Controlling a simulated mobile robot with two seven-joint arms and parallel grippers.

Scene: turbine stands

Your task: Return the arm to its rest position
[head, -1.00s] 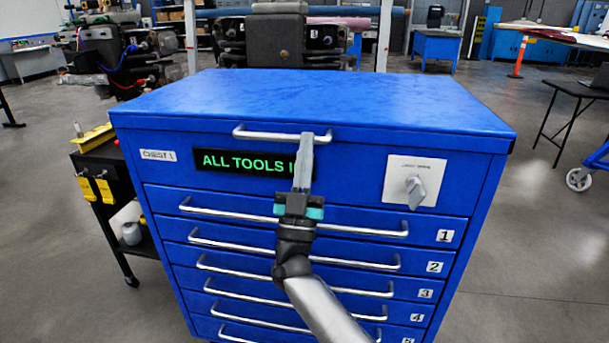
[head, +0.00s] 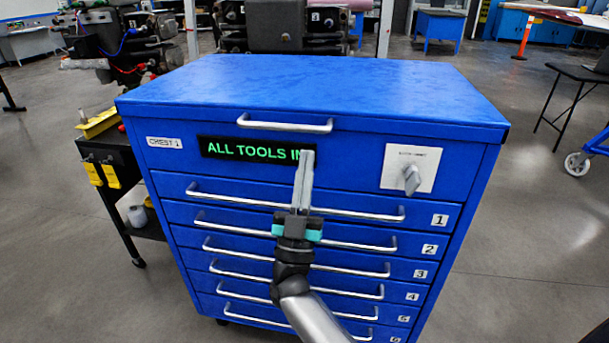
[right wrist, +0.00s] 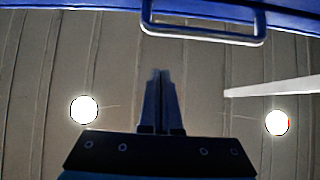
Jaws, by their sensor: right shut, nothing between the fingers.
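My right gripper (head: 306,156) is in front of the blue tool chest (head: 160,220), shut and empty. In the head view its fingertips cover the right end of the green "ALL TOOLS I…" display (head: 245,149), just below the top handle (head: 284,124). In the right wrist view the shut fingers (right wrist: 160,75) point up toward a handle (right wrist: 205,36) on a blue edge, with a gap between them and the handle. The chest's lid and numbered drawers look closed. My left gripper is not in view.
A grey switch (head: 411,178) is on the chest's right front. A black cart (head: 125,190) with yellow items stands close on the left. Machines stand behind. A black table (head: 570,100) is at the right, with open floor (head: 520,230) before it.

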